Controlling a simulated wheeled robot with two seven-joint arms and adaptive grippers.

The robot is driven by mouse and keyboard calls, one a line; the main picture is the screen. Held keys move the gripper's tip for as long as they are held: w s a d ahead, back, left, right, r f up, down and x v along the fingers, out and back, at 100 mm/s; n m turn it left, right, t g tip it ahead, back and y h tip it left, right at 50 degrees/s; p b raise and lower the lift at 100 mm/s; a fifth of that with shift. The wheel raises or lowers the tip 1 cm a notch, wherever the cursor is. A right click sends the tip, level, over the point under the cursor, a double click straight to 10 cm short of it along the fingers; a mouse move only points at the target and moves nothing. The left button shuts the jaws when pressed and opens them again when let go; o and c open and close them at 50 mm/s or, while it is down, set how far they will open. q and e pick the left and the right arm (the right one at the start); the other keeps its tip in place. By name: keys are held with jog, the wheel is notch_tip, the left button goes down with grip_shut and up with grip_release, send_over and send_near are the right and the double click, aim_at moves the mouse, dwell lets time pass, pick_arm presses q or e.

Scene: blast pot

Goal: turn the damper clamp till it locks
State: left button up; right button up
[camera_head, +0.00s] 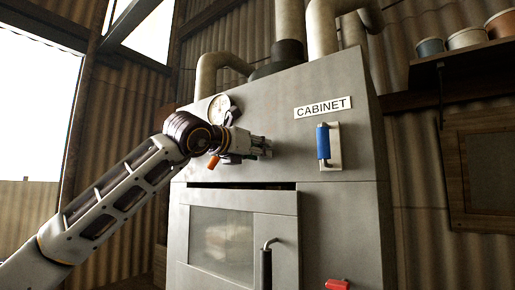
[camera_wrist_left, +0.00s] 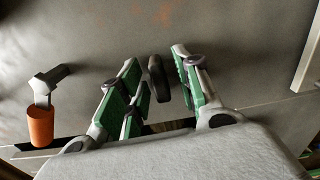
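My left gripper (camera_head: 262,147) is at the front of the grey cabinet (camera_head: 345,225), below and right of the gauge. In the left wrist view its green-padded fingers are open, one on each side of a small dark rounded knob (camera_wrist_left: 157,76) on the grey panel. I see gaps between the pads and the knob. I cannot tell for sure whether this knob is the damper clamp. An orange-handled lever (camera_wrist_left: 41,123) stands left of the fingers; its orange grip also shows below the gripper in the head view (camera_head: 213,161). My right gripper is not in view.
A round gauge (camera_head: 219,109) is close behind my left wrist. A blue handle (camera_head: 323,142) is under the CABINET label (camera_head: 323,108). Below are a windowed door (camera_head: 275,228) with a dark handle (camera_head: 266,266) and a red handle (camera_head: 337,284). Pots (camera_head: 467,38) stand on a shelf at right.

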pick_arm(q)
jog(key=shift+c, duration=0.3)
grip_shut()
jog(key=shift+m, duration=0.5)
jog(key=shift+s+m+b, duration=0.1)
jog(key=shift+m+b, duration=0.55)
jog(key=shift+m, duration=0.45)
jog(key=m, duration=0.3)
jog(key=shift+d+m+b, duration=0.1)
jog(key=shift+m+b, duration=0.2)
jog(key=shift+m, duration=0.1)
jog(key=m, duration=0.5)
jog(key=shift+d+f, duration=0.1)
jog(key=m, duration=0.3)
jog(key=shift+f+m, duration=0.1)
jog(key=shift+m, duration=0.2)
jog(key=shift+f+m, duration=0.1)
jog(key=shift+m, duration=1.1)
jog(key=shift+f, duration=0.1)
